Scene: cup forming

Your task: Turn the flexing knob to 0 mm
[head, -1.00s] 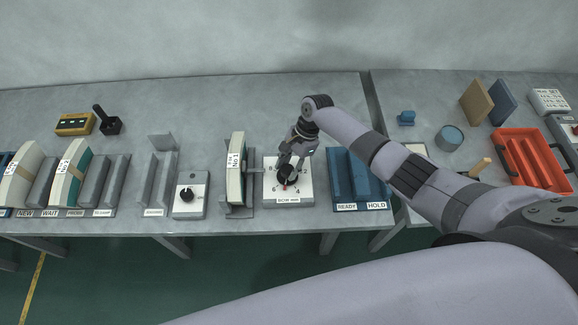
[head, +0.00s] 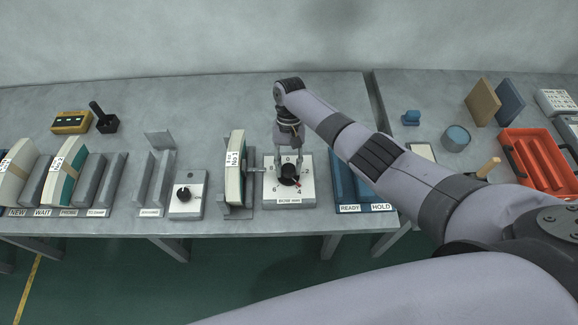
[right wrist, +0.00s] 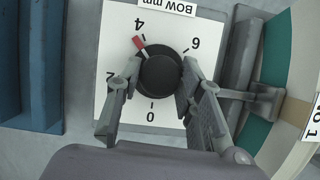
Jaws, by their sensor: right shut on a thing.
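The flexing knob (right wrist: 160,72) is a round black knob with a red pointer (right wrist: 140,43) on a white dial plate (right wrist: 112,52) labelled BOW mm, with marks 0, 2, 4 and 6. In the right wrist view the red pointer aims close to the 4. The knob also shows in the head view (head: 289,181), partly hidden under my gripper. My right gripper (right wrist: 157,83) has its fingers on both sides of the knob and is shut on it, pointing down from above. My left gripper is not in view.
A cream and teal block labelled No.1 (head: 235,170) stands just left of the dial, and blue READY and HOLD holders (head: 345,185) stand right. Another black knob on a grey box (head: 184,192) sits further left. An orange tray (head: 527,150) lies far right.

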